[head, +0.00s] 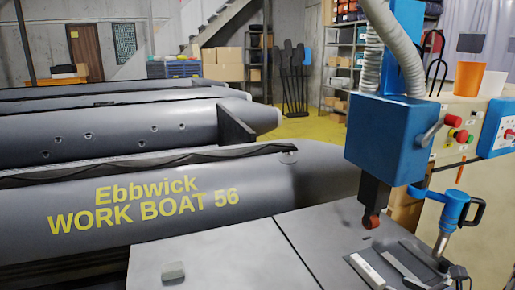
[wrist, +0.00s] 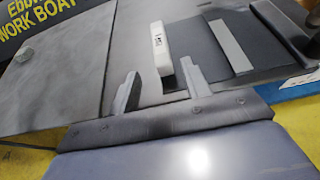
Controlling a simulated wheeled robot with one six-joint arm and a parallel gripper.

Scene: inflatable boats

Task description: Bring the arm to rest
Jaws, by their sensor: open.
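My gripper (wrist: 160,69) shows in the wrist view with its two grey fingers spread apart and nothing between them. It is over the grey bench top (wrist: 65,85). A white block with a small dark label (wrist: 160,45) lies just beyond the fingertips, on or beside a dark flat piece. A light grey strip (wrist: 230,46) lies to its right. In the head view, the bench (head: 225,258) fills the lower middle, with a pale strip (head: 367,270) at its right. I cannot make out my gripper clearly in the head view.
A blue machine head (head: 388,138) with a red roller hangs over the bench. A blue tool with a black handle (head: 458,208) stands at the right. A small grey block (head: 173,271) lies on the bench's left part. Grey inflatable boats (head: 150,200) line the left.

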